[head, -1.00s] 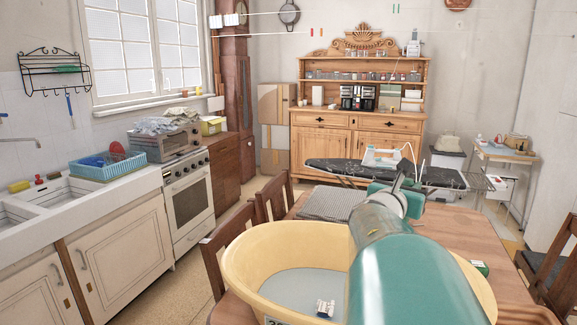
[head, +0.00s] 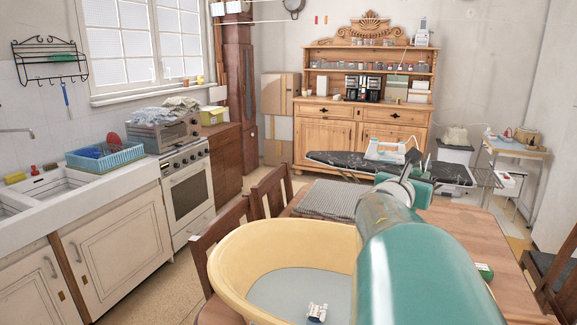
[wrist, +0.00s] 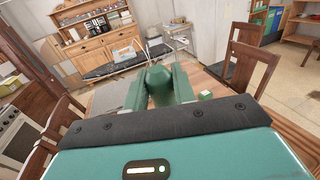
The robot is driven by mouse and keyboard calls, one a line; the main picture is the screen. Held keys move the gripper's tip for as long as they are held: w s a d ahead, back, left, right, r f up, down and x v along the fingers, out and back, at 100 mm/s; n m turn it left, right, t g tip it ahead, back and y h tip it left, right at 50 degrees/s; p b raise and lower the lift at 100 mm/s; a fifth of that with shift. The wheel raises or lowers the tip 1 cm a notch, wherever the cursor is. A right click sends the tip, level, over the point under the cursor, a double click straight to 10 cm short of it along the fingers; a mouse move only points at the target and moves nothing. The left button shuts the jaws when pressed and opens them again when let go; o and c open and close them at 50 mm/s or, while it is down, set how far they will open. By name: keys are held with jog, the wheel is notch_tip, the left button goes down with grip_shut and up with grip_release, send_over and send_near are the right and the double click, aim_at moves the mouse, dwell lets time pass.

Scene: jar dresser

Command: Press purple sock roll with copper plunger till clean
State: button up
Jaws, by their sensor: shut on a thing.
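My gripper (head: 412,190) is above the wooden table, at the far end of my green arm. In the wrist view its fingers (wrist: 162,74) are shut on a rounded dark green thing (wrist: 161,88). I cannot tell whether this is part of the plunger; no copper part shows. A yellow tub (head: 283,238) with a grey-blue inside stands on the near part of the table, partly hidden by my arm. A small white and dark blue item (head: 317,312) lies in it. I see no purple sock roll; part of the tub is hidden.
The wooden table (head: 470,245) holds a grey checked cloth (head: 328,200) and a small green box (head: 484,271). Chairs (head: 271,192) stand at its left, another (head: 552,265) at its right. An ironing board (head: 340,162) with an iron (head: 385,150) is behind it.

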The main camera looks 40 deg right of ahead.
jog(key=shift+a, duration=0.35)
jog(key=shift+d+f, duration=0.15)
jog(key=shift+f, duration=8.5)
jog(key=shift+f, duration=1.5)
jog(key=shift+r, duration=0.15)
jog(key=shift+r, duration=1.7)
jog(key=shift+f, duration=0.1)
